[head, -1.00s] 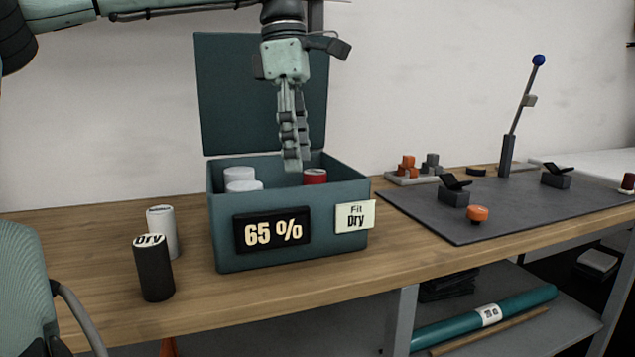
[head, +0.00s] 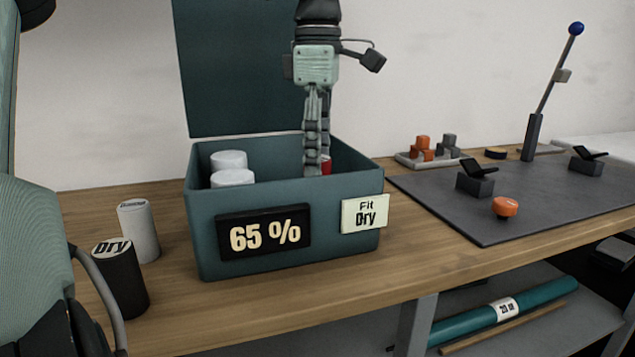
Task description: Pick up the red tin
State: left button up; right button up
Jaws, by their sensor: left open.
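The red tin (head: 326,166) stands inside the teal box (head: 202,222) at its right side, mostly hidden behind my gripper's fingers. My left gripper (head: 316,168) points straight down into the open box, its fingertips in front of the tin as I see it. It is open; I cannot tell whether a finger touches the tin. Two white tins, a rear one (head: 229,160) and a front one (head: 232,178), are in the left part of the box. My right gripper is not in view.
The box's lid (head: 240,80) stands open behind. A black "Dry" tin (head: 121,283) and a white tin (head: 139,232) stand left of the box. A grey mat (head: 440,205) on the right bears an orange knob (head: 505,207), dark clips and a blue-topped lever (head: 532,135).

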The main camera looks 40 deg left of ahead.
pick_arm(q)
jog(key=shift+f, duration=0.95)
grip_shut()
jog(key=shift+r, duration=0.1)
